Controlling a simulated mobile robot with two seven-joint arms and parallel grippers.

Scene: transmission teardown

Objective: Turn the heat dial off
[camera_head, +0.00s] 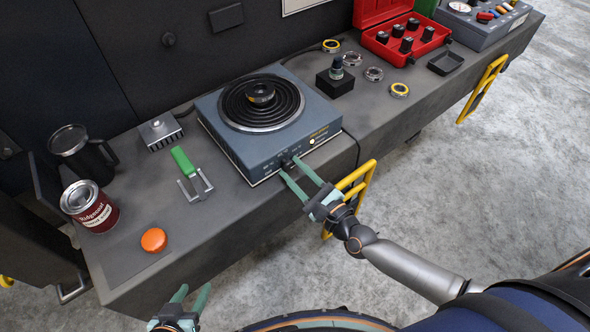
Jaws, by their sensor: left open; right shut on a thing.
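The hot plate (230,141) is a blue-grey box with a black coil burner on top, standing on the dark bench. A small bearing-like ring (260,92) sits on the middle of the coil. The heat dial (287,163) is a small dark knob on the front panel, partly hidden by my fingers. My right gripper (289,168) has its green fingers at the panel, shut on the dial. My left gripper (190,295) is open and empty, low in front of the bench's front edge. The dial's setting is too small to read.
A green-handled tool (184,161), an orange disc (153,240), a red-labelled can (91,208) and a black mug (88,158) stand left of the hot plate. A red case (376,13) and several rings lie to the right. A yellow handle (362,185) juts from the bench front.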

